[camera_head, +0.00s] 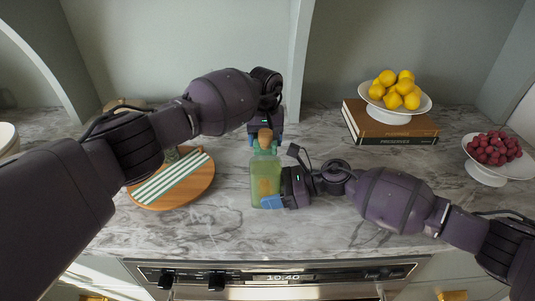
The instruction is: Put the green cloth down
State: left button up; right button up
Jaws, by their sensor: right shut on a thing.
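A green and white striped cloth (172,178) lies flat on a round wooden board (201,186) at the left of the counter. A green glass bottle (264,185) with a cork stopper (265,136) stands upright in the middle. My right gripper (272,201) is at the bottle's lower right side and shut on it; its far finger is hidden. My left gripper (265,128) is at the bottle's top, around or just behind the cork; I cannot tell whether it grips it. Neither gripper is at the cloth.
A white stand of lemons (395,110) sits on stacked books (392,135) at the back right. A white stand of red fruit (487,173) is at the far right. An oven (275,275) is below the front edge. The marble counter (190,228) is clear in front.

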pick_arm(q)
jog(key=shift+f, duration=2.8)
jog(key=shift+f, duration=0.15)
jog(key=o, duration=0.8)
jog(key=shift+o, duration=0.2)
